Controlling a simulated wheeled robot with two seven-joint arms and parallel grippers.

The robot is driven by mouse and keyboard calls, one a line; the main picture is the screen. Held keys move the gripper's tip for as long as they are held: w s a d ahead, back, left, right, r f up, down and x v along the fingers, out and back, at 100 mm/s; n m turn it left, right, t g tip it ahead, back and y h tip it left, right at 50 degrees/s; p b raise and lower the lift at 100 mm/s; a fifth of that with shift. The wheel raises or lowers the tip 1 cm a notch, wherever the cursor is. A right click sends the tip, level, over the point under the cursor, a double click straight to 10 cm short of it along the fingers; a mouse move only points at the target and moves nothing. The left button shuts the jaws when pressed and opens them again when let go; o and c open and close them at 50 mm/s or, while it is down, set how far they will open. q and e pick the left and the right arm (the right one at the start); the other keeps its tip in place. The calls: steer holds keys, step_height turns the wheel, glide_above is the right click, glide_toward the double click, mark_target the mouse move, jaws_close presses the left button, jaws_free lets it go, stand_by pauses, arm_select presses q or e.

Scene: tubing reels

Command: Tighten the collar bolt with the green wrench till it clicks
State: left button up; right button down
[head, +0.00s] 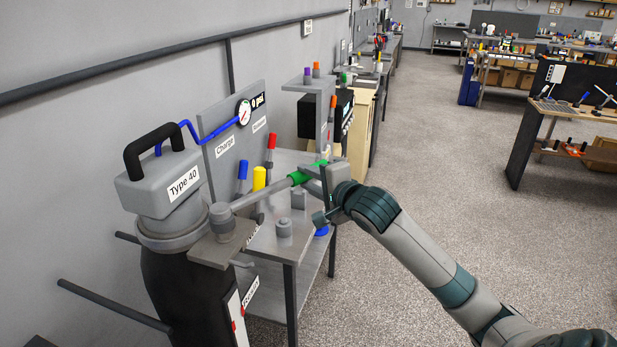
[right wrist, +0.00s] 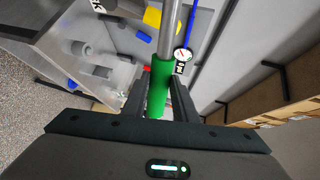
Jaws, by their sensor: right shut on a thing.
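The green wrench has a green handle (head: 300,178) and a grey shaft (head: 258,196) that runs left and down to the collar bolt (head: 221,216). The wrench head meets the bolt there, but its exact seating is too small to tell. The collar (head: 175,236) circles the neck below the grey "Type 40" head. My right gripper (head: 322,178) is shut on the green handle. In the right wrist view the handle (right wrist: 160,88) lies between the two dark fingers, its shaft reaching away upward. My left gripper is not in view.
A grey bench (head: 262,238) stands beside the black cylinder (head: 185,290), with blue, yellow and red pieces and grey sockets. A gauge (head: 244,112) marked 0 psi sits on the panel behind, with a blue hose. Floor (head: 450,200) to the right is clear.

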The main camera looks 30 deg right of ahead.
steer(key=shift+f+b, duration=0.3)
steer(key=shift+f, duration=0.85)
stand_by(0.5)
steer(key=shift+r+p, duration=0.1)
steer(key=shift+p, duration=0.4)
steer(key=shift+s+m+h+p, duration=0.4)
steer(key=shift+s+h, duration=0.1)
steer(key=shift+s, duration=0.25)
steer(key=shift+s+h, duration=0.3)
steer(key=shift+s+a+m, duration=0.1)
steer(key=shift+s+m, duration=0.25)
steer(key=shift+m, duration=0.05)
